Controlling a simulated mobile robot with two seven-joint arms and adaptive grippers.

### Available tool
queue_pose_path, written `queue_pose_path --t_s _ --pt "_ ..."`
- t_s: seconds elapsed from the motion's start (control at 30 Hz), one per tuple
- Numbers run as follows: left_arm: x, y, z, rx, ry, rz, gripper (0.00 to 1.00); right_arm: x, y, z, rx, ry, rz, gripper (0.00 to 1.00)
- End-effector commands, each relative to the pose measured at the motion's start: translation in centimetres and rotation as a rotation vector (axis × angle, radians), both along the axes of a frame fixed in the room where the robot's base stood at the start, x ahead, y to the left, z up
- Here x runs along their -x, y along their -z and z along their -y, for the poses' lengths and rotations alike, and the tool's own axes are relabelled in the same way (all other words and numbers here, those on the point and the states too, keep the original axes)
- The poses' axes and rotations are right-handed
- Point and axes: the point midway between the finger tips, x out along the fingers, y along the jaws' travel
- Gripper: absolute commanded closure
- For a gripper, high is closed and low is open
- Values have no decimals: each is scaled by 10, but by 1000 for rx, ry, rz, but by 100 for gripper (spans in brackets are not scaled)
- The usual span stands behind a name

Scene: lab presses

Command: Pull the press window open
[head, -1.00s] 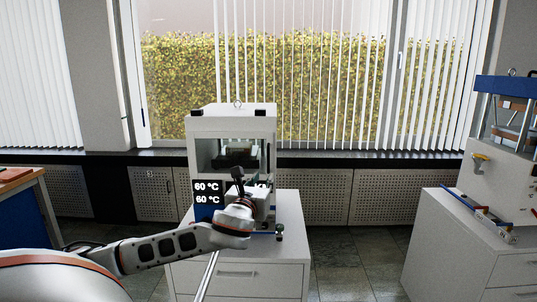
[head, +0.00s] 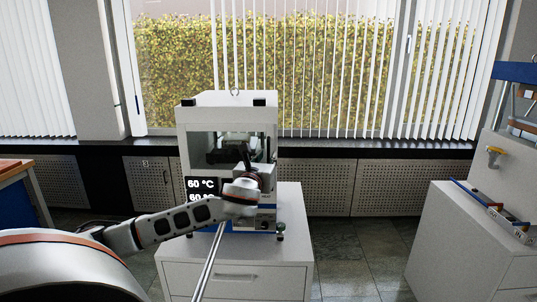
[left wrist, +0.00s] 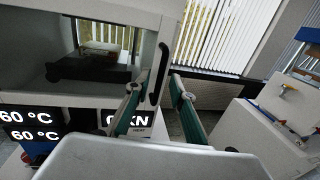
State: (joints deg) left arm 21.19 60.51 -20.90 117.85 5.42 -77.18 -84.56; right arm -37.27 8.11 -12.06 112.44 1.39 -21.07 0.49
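The white press (head: 228,101) stands on a light cabinet, and its window (head: 203,146) looks shut in its front. In the left wrist view the window (left wrist: 50,50) fills the upper left, with a black upright handle (left wrist: 158,76) at its right edge. My left gripper (head: 246,166) is in front of the lower right of the window. In the left wrist view my left gripper (left wrist: 155,84) is open, its two fingers apart on either side of the handle's line. I cannot tell whether they touch it. The arm hides part of the press front. My right gripper is not in view.
Displays (head: 200,185) reading 60 °C sit below the window. The press cabinet (head: 235,272) has drawers. Another press with a blue top (head: 515,72) stands on a cabinet at the right. A bench (head: 20,180) is at the left edge. Floor is clear between the cabinets.

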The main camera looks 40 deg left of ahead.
Motion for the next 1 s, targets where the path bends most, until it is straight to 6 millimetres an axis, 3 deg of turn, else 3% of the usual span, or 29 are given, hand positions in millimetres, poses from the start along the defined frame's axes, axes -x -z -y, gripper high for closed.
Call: queue_pose_path --t_s 0.2,0.53,0.57,0.63,0.67,1.0 --pt "-21 0 -12 1 -1 0 77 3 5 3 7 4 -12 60" --pt "-25 0 -13 0 1 -1 77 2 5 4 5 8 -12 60" --pt "-25 0 -13 0 1 -1 79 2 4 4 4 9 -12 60" --pt "-25 0 -13 0 1 -1 98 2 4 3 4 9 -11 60" --pt "-25 0 -13 0 1 -1 100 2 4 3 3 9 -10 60" --pt "-23 0 -12 -2 14 -1 100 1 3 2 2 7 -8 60"
